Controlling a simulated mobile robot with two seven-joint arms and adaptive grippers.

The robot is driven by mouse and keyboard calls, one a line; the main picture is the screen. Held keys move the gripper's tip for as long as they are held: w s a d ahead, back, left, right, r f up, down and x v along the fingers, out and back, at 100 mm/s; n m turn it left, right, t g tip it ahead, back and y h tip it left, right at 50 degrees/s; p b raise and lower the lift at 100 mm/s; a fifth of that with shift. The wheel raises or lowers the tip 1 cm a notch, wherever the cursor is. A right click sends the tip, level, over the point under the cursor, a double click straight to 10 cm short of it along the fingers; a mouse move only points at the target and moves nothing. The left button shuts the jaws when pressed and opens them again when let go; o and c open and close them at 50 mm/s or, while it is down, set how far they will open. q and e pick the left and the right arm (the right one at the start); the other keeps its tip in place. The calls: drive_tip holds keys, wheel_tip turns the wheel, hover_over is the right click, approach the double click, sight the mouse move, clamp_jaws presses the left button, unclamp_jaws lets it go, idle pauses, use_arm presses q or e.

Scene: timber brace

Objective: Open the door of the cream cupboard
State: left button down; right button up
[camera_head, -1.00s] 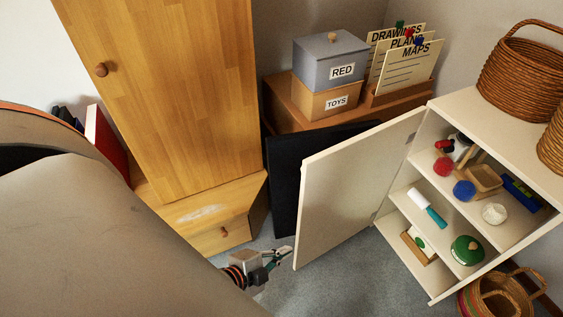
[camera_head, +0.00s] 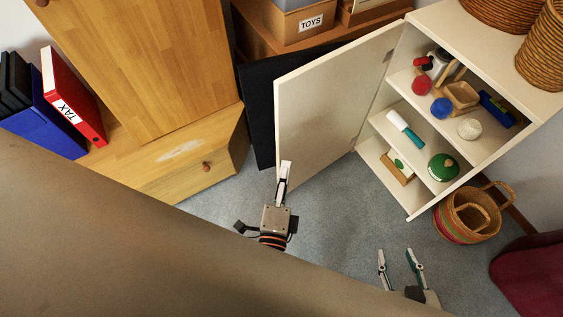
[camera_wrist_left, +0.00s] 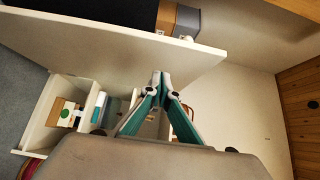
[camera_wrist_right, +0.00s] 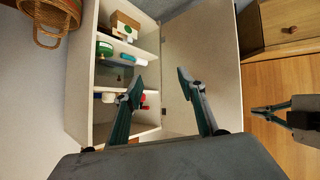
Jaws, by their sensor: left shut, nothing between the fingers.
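The cream cupboard (camera_head: 462,162) stands at the right in the head view. Its door (camera_head: 325,110) is swung wide open to the left, and the shelves are exposed. My left gripper (camera_head: 285,170) is shut and empty, just in front of the door's inner face near its lower free corner; I cannot tell if it touches. My right gripper (camera_head: 400,256) is open and empty, low in front of the cupboard. In the right wrist view its parted fingers (camera_wrist_right: 157,82) face the open cupboard (camera_wrist_right: 82,85).
A wicker basket (camera_head: 470,222) stands on the floor right of the cupboard. A dark panel (camera_head: 262,110) is behind the door. A wooden cabinet (camera_head: 150,60) stands left. Grey floor (camera_head: 345,225) in front is clear.

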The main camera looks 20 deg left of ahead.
use_arm(q)
approach(283, 124)
drive_tip(key=w+d, duration=0.2)
drive_tip(key=w, duration=0.2)
drive_tip(key=shift+w+a+r+p, duration=0.15)
drive_tip(key=shift+w+a+p, duration=0.1)
drive_tip(key=shift+a, duration=0.3)
drive_tip(key=shift+w+a+r+p, duration=0.1)
drive_tip(key=shift+w+a+p, duration=0.2)
drive_tip(key=shift+a, duration=0.2)
drive_tip(key=shift+w+a, duration=0.3)
drive_tip(key=shift+a, duration=0.15)
drive_tip(key=shift+a+f, duration=0.1)
use_arm(e)
drive_tip(key=shift+s+d+f, duration=0.25)
drive_tip(key=shift+s+f, duration=0.2)
drive_tip(key=shift+s, duration=0.1)
